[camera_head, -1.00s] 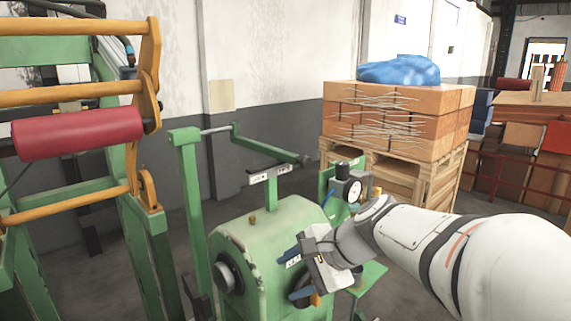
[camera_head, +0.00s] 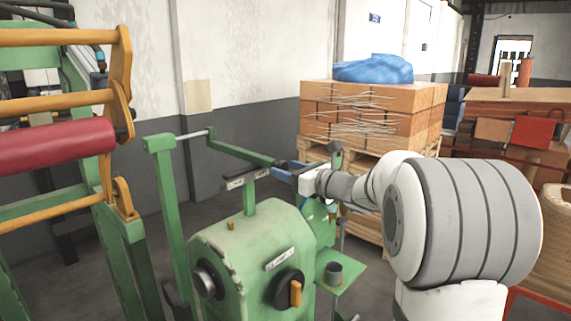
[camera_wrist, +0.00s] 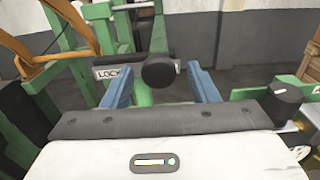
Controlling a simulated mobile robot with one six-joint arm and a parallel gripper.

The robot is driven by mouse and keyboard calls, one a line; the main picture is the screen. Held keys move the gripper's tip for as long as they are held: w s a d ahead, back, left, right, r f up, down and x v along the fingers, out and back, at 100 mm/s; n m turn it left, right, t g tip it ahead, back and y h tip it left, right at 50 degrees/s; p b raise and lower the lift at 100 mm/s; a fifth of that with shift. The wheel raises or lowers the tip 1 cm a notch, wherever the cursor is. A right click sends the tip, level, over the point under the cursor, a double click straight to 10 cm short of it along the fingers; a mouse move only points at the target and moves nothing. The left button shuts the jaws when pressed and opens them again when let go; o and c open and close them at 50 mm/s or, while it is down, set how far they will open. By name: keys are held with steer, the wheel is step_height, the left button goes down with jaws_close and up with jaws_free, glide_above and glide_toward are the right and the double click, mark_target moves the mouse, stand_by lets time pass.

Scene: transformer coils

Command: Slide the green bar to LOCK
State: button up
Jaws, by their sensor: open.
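The green bar (camera_head: 240,152) slants down above the green machine, with its near end close to my gripper. In the wrist view its round black end knob (camera_wrist: 158,70) faces me. A white label plate (camera_head: 247,178) stands below the bar; in the wrist view LOCK reads on its left part (camera_wrist: 108,74), and the knob covers part of the plate. My gripper (camera_head: 284,166) is open. In the wrist view its blue fingers stand left and right of the knob, with gaps on both sides. The head view hides the knob behind my gripper.
The green machine housing (camera_head: 238,250) carries a black dial with an orange handle (camera_head: 295,293). A small green shelf (camera_head: 340,278) holds a dark cup. A black knob (camera_wrist: 287,95) lies right of my gripper in the wrist view. Wrapped boxes (camera_head: 370,112) stand on a pallet behind.

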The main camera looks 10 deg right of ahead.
steer(key=shift+x, duration=1.15)
jaws_close()
steer(key=shift+s, duration=0.1)
